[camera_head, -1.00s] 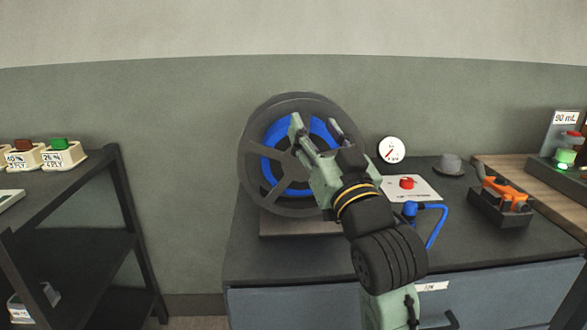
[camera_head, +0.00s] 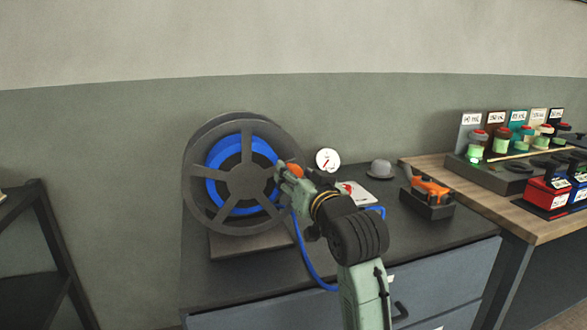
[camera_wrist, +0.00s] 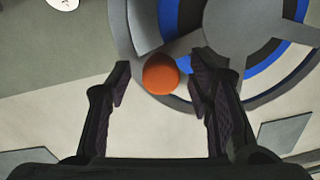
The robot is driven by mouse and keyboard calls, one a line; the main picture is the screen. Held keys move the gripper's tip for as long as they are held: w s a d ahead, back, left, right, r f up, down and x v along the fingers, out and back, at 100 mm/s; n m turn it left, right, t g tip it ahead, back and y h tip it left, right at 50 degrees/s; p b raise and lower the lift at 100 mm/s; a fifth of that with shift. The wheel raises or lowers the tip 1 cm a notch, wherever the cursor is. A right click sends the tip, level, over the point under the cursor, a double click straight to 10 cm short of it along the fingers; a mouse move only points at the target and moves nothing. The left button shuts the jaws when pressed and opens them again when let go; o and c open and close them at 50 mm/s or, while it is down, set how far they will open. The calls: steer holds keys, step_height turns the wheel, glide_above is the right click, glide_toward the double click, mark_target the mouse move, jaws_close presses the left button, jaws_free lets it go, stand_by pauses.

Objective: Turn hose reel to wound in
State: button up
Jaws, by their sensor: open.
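The hose reel (camera_head: 243,181) stands upright on a base on the dark bench, with dark grey spoked flanges and blue hose (camera_head: 216,172) wound inside. An orange knob (camera_head: 294,170) sits at the right side of its front flange. My gripper (camera_head: 284,176) is at that knob. In the wrist view my gripper (camera_wrist: 160,84) is open, its two dark fingers on either side of the orange knob (camera_wrist: 160,74), with gaps showing on both sides. The reel's flange and spokes (camera_wrist: 266,18) lie behind. Blue hose runs from the reel down the bench front, partly hidden by my arm.
A white gauge (camera_head: 328,159) is on the wall right of the reel. A plate with a red knob (camera_head: 347,188), a grey cap (camera_head: 380,168) and an orange tool on a block (camera_head: 430,188) stand right. A wooden bench (camera_head: 470,199) holds jars. A dark shelf (camera_head: 42,235) is left.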

steer(key=shift+x, duration=0.85)
steer(key=shift+c, duration=0.3)
jaws_close()
